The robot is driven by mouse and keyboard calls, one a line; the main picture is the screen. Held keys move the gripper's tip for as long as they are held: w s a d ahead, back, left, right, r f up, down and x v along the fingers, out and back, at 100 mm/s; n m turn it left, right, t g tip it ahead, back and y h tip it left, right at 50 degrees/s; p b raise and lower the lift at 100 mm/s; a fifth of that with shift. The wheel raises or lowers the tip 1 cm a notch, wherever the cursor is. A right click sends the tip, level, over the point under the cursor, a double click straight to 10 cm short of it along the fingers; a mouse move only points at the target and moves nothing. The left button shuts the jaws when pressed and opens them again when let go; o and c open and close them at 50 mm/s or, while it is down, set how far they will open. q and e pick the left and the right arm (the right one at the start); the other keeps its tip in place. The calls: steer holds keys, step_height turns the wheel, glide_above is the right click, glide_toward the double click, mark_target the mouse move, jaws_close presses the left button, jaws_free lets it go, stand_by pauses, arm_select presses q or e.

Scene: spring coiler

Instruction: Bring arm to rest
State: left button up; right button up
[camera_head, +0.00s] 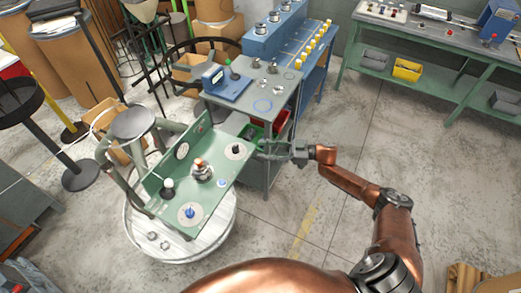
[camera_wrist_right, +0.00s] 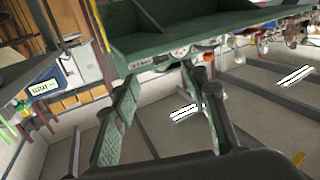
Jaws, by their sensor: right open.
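My right arm comes in from the lower right of the head view. Its gripper (camera_head: 270,150) is level with the right end of the green machine panel (camera_head: 205,204), beside the grey bench. I cannot tell the exact gap to the panel. In the right wrist view the two fingers of the gripper (camera_wrist_right: 165,95) stand wide apart with nothing between them. The green panel's edge (camera_wrist_right: 185,42) shows beyond the fingertips. My left gripper is not in view.
The panel carries a metal spindle (camera_head: 202,172) and several knobs, above a round white table (camera_head: 140,247). A grey bench (camera_head: 288,93) with a blue device (camera_head: 227,84) stands behind. A long green workbench (camera_head: 450,45) is at the back right. Floor right of centre is clear.

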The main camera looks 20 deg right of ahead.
steer(key=shift+f, duration=0.1)
stand_by(0.3)
steer(key=s+d+f+m+t+h, duration=0.2)
steer(key=d+f+m+h, duration=0.15)
steer(key=f, duration=0.85)
steer(key=s+d+f+m+t+h, duration=0.1)
steer(key=d+f+m+t+h, duration=0.25)
steer(key=f, duration=0.95)
steer(key=s+d+f+m+g+h, duration=0.1)
steer(key=s+d+f+g+h, duration=0.15)
steer(key=s+f, duration=0.6)
steer(key=s+d+f+m+g+h, duration=0.15)
steer(key=s+f+h, duration=0.25)
steer(key=s+f, duration=0.45)
steer(key=s+f+m+g+h, duration=0.1)
steer(key=s+f+g, duration=0.1)
steer(key=s+f, duration=0.65)
steer(key=s+f+g+h, duration=0.1)
steer(key=s+f+g, duration=0.1)
steer(key=s+f, duration=0.65)
steer(key=s+a+f+g, duration=0.1)
steer(key=s+a+g, duration=0.1)
steer(key=s, duration=1.1)
steer(key=s+a+f+m+g, duration=0.1)
steer(key=s+a+g, duration=0.2)
steer(key=s, duration=1)
steer(key=shift+s+a+f, duration=0.25)
steer(key=shift+a+f, duration=0.05)
steer(key=shift+a, duration=0.9)
steer(key=shift+h, duration=0.25)
